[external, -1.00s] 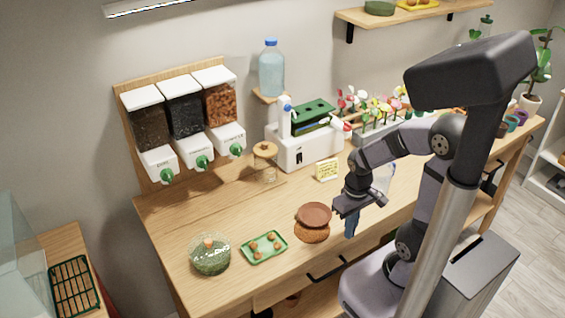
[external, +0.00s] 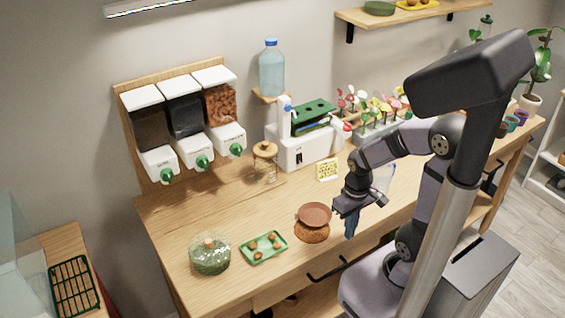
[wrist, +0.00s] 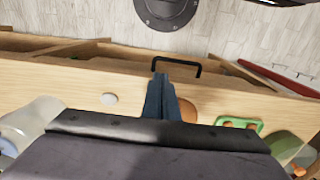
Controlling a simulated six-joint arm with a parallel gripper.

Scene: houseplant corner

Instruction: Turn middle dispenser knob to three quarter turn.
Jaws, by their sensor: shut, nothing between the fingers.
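Three dispensers with white lids hang on a wooden board on the wall at the left in the external view. The middle dispenser (external: 185,115) holds dark contents, and its green knob (external: 203,162) is on the white front. The left dispenser's green knob (external: 167,175) and the right dispenser's green knob (external: 236,150) flank it. My gripper (external: 351,222) is shut and empty, pointing down near the bench's front edge, well to the right of the knobs. Its blue fingers (wrist: 160,97) show pressed together in the wrist view, where no dispenser shows.
A terracotta pot (external: 312,229), a green tray (external: 264,247) with several brown items and a glass jar (external: 210,254) stand near the front edge. A cork-topped jar (external: 265,160) and a white machine (external: 303,148) stand behind. Bare bench (external: 225,205) lies below the dispensers.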

